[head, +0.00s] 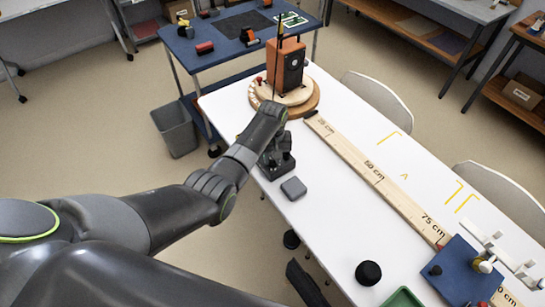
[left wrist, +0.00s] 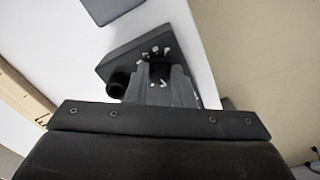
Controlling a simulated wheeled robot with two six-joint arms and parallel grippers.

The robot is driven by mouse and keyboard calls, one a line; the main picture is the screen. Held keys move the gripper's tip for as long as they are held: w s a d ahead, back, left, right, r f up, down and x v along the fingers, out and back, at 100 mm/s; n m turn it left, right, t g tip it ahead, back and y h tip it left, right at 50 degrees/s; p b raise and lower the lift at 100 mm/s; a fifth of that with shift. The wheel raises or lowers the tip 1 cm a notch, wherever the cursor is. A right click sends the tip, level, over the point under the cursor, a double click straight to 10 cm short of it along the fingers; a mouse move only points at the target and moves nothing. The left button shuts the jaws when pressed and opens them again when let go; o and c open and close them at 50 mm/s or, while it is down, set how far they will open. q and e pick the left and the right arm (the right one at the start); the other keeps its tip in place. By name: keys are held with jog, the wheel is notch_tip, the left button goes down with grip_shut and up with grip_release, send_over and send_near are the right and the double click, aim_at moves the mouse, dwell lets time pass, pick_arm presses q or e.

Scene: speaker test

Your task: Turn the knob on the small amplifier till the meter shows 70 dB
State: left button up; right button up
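The small amplifier (head: 277,166) is a dark box near the left edge of the white table, below my left gripper (head: 271,146). In the left wrist view the amplifier (left wrist: 118,65) has white dial marks in an arc and a second round black part (left wrist: 117,85) at its left. The fingers of my left gripper (left wrist: 159,76) point down at the dial, one on each side of the dark knob (left wrist: 156,72), which is mostly hidden. Whether they press on it I cannot tell. An orange and black speaker (head: 287,66) stands on a round wooden base (head: 304,105). I can make out no meter reading.
A grey square pad (head: 293,187) lies just in front of the amplifier. A long wooden ruler (head: 365,172) runs along the table to a blue board (head: 455,272) at the right. A black round object (head: 368,272) stands near the front. The table's middle is mostly clear.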

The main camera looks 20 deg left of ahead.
pick_arm(q)
grip_shut()
jog(key=shift+r+m, duration=0.1)
jog(key=shift+m, duration=0.2)
jog(key=m+p, duration=0.2)
jog(key=m, duration=0.1)
jog(key=shift+r+m, duration=0.1)
jog(key=shift+m, duration=0.2)
jog(key=m+p, duration=0.2)
jog(key=m, duration=0.3)
jog(key=m+p, duration=0.1)
jog(key=m, duration=0.5)
jog(key=shift+w+a+m, duration=0.1)
jog(key=shift+m, duration=0.3)
jog(key=m, duration=0.5)
jog(key=shift+m+p, duration=0.3)
jog(key=o, duration=0.5)
grip_release()
